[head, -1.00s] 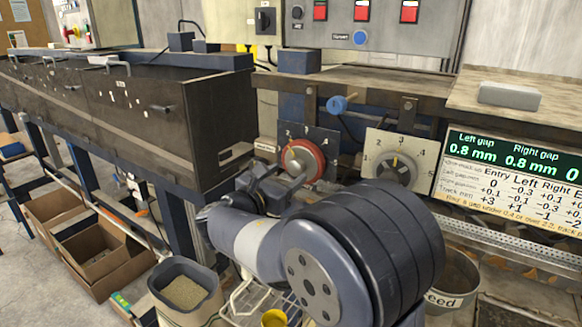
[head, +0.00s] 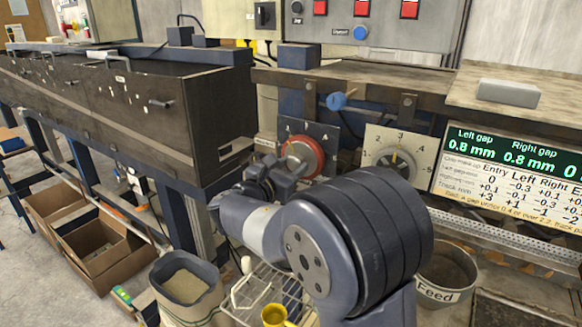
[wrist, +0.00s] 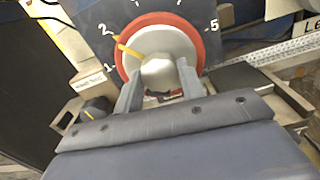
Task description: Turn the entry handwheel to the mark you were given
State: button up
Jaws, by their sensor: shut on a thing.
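A red-rimmed handwheel (head: 311,153) with a pale grey hub sits on a dark numbered plate (head: 322,133); the label beside it is too small to read. In the wrist view the handwheel (wrist: 205,46) has a yellow pointer (wrist: 128,48) aimed up-left, close to the 2. My gripper (wrist: 158,76) is shut on the hub's grey knob (wrist: 157,72), one finger on each side. In the head view my gripper (head: 280,178) reaches the wheel from the front, and my arm hides its lower part.
A second, grey handwheel (head: 400,163) on a pale dial plate (head: 421,143) is at the right. A gap display board (head: 500,165) stands farther right. A dark cabinet (head: 180,120) is at the left. A feed bucket (head: 443,280) and a bin (head: 185,285) stand below.

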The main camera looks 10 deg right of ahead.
jog(key=shift+c, duration=0.9)
jog(key=shift+f+m+b, duration=0.15)
jog(key=shift+m+b, duration=0.15)
jog(key=shift+b, duration=0.65)
jog(key=m+b, duration=0.2)
jog(key=b, duration=0.1)
jog(key=shift+f+m, duration=0.15)
jog(key=shift+m, duration=0.15)
jog(key=m+b, duration=0.2)
jog(key=b, duration=0.2)
jog(key=shift+m, duration=0.4)
jog(key=shift+r+m+b, duration=0.2)
jog(key=shift+m+b, duration=0.6)
jog(key=shift+b, duration=0.05)
jog(key=shift+r, duration=0.1)
